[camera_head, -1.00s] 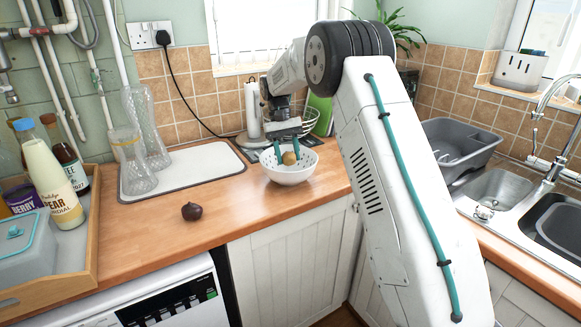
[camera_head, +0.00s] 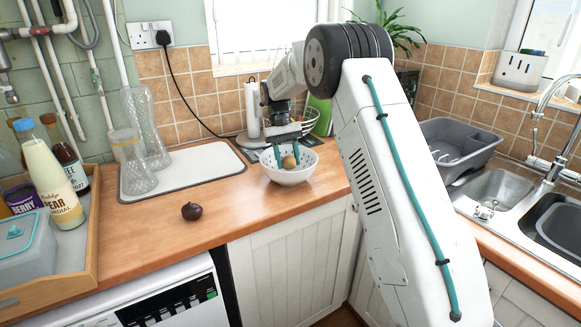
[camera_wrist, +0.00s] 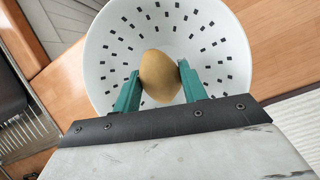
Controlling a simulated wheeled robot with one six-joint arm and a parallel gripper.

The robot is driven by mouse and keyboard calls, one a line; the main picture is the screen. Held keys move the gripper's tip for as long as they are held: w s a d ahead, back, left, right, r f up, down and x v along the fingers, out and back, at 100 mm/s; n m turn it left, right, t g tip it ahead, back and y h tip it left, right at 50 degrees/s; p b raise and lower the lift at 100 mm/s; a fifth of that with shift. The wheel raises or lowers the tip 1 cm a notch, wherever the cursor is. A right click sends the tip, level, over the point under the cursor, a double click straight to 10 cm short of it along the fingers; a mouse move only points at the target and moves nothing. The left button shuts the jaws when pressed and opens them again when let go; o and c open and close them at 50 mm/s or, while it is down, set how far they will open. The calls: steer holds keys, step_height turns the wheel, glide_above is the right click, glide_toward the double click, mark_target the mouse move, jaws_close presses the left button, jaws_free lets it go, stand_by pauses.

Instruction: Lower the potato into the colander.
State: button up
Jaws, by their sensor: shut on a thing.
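The potato (camera_wrist: 160,77) is brown-yellow and sits between the two green fingers of my gripper (camera_wrist: 160,88), which is shut on it. The colander (camera_head: 287,175) is a white bowl with dark holes on the wooden worktop. In the wrist view, the colander (camera_wrist: 102,50) lies behind the potato. In the head view, my gripper (camera_head: 289,158) points down into the colander, and the potato (camera_head: 289,162) is at about rim height inside its outline. I cannot tell whether the potato touches the bowl.
A dark round onion-like item (camera_head: 192,211) lies on the worktop left of the colander. A drying mat (camera_head: 190,172) with glass vases (camera_head: 132,160) is further left. A wooden tray (camera_head: 85,270) with bottles is far left.

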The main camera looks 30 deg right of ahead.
steer(key=shift+f, duration=1.3)
stand_by(0.4)
stand_by(0.4)
steer(key=o, duration=1.1)
steer(key=v, duration=0.7)
steer(key=s+a+r+t, duration=0.1)
steer(key=s+a+r, duration=0.2)
steer(key=s+r, duration=0.55)
steer(key=s+a+r+n+t, duration=0.1)
steer(key=s+a+r, duration=0.1)
steer(key=s+r, duration=0.3)
steer(key=s+a+r+t, duration=0.1)
steer(key=s+a+r, duration=0.1)
steer(key=s, duration=0.6)
steer(key=s+a+f+t, duration=0.1)
steer(key=s+f, duration=0.1)
steer(key=s, duration=0.6)
steer(key=s+a+f+n+t, duration=0.1)
steer(key=s+f, duration=0.2)
steer(key=s, duration=0.6)
steer(key=s+a+f+t, duration=0.1)
steer(key=s+a+f, duration=0.1)
steer(key=s, duration=0.7)
steer(key=shift+f, duration=0.2)
